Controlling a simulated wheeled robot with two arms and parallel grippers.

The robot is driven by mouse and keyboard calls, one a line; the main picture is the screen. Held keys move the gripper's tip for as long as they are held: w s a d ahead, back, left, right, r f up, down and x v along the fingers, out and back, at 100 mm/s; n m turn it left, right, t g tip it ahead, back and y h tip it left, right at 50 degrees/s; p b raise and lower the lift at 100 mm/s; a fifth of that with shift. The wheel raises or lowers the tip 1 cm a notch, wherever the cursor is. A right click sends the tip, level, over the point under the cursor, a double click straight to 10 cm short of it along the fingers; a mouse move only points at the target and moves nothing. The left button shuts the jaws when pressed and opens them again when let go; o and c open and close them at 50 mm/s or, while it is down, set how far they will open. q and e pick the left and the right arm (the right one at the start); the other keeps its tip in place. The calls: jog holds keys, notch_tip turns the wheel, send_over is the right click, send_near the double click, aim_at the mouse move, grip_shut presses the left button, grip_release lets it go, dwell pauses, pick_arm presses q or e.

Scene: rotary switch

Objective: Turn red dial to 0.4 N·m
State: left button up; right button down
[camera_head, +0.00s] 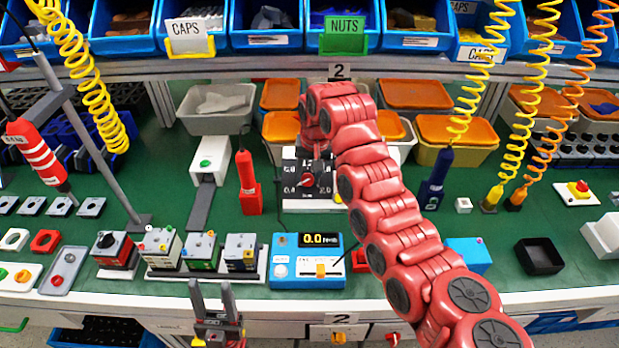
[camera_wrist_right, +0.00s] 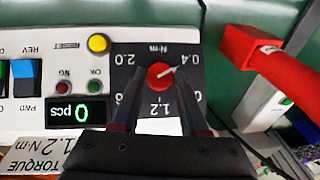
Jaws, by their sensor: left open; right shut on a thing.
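The red dial (camera_wrist_right: 160,75) sits on a black scale panel (camera_wrist_right: 152,55) marked N·m, with 2.0, 1.2 and 0.4 readable. Its white pointer line slants toward the 0.4 mark. My right gripper (camera_wrist_right: 160,78) has its dark fingers on either side of the dial and is shut on it. In the head view the dial (camera_head: 307,180) shows on the unit below the end of my right arm; the right gripper is mostly hidden there by the arm. My left gripper (camera_head: 211,290) is open and empty at the front edge of the bench.
A display (camera_wrist_right: 77,112) reads 0 pcs, beside a yellow button (camera_wrist_right: 97,43). A red holder (camera_wrist_right: 262,62) stands close by the dial unit. A blue tester (camera_head: 308,262) reading 0.0 is at the front. Grey and orange bins (camera_head: 215,105) stand at the back.

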jog(key=shift+s+f+n, duration=0.1)
jog(key=shift+f+n, duration=0.05)
jog(key=shift+n, duration=0.15)
dwell(0.4)
jog(key=shift+c, duration=2.2)
grip_release()
jog(key=shift+r, duration=0.2)
notch_tip(320, 180, up, 17)
jog(key=s+d+p, duration=0.1)
jog(key=s+p, duration=0.1)
jog(key=shift+s, duration=0.15)
jog(key=shift+d, duration=0.1)
